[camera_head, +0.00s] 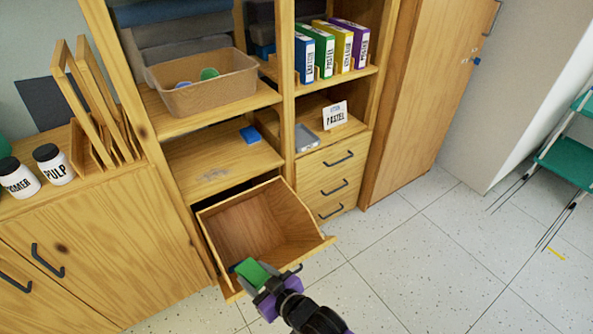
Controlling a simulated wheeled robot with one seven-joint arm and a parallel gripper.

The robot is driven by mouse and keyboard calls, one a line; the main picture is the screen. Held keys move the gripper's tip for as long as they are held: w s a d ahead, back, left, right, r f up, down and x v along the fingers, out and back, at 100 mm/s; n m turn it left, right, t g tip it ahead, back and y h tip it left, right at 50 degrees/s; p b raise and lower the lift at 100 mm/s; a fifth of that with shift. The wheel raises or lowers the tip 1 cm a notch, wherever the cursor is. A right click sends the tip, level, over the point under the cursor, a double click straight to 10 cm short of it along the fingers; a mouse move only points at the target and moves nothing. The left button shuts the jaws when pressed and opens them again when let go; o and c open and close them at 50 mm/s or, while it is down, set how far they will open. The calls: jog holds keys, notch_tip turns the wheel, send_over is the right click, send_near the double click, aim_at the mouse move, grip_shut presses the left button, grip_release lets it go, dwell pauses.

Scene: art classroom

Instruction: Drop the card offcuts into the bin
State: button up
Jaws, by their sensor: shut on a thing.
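My gripper (265,286) is at the bottom middle, shut on a small green block-like piece (250,271) that looks like the card offcuts. The wooden bin (225,224) is tilted out from the bottom of the shelf unit, its open top facing up, and it looks empty. The green piece shows over the bin's front edge, near the dark handle, which it partly hides. I cannot tell whether it touches the bin.
A cardboard tray (215,96) with blue and green items stands on a shelf above. A blue item (251,134) and a grey tray (305,138) lie lower. A green-stepped stool (565,160) stands at right. The floor (420,250) between is mostly clear.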

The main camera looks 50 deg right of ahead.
jog(key=w+d+r+m+h+p, duration=0.1)
jog(key=w+d+r+h+p, duration=0.15)
jog(key=d+r+p, duration=0.35)
jog(key=w+d+r+m+g+h+p, duration=0.1)
jog(key=w+d+r+m+p, duration=0.2)
jog(key=d, duration=0.5)
jog(key=w+d+r+h+p, duration=0.1)
jog(key=w+d+r+p, duration=0.35)
jog(key=d, duration=0.35)
jog(key=shift+h, duration=0.25)
jog(key=f+b, duration=0.4)
jog(key=shift+s+a+f, duration=0.1)
jog(key=shift+s+f, duration=0.15)
jog(key=shift+s, duration=0.1)
jog(key=o, duration=1.4)
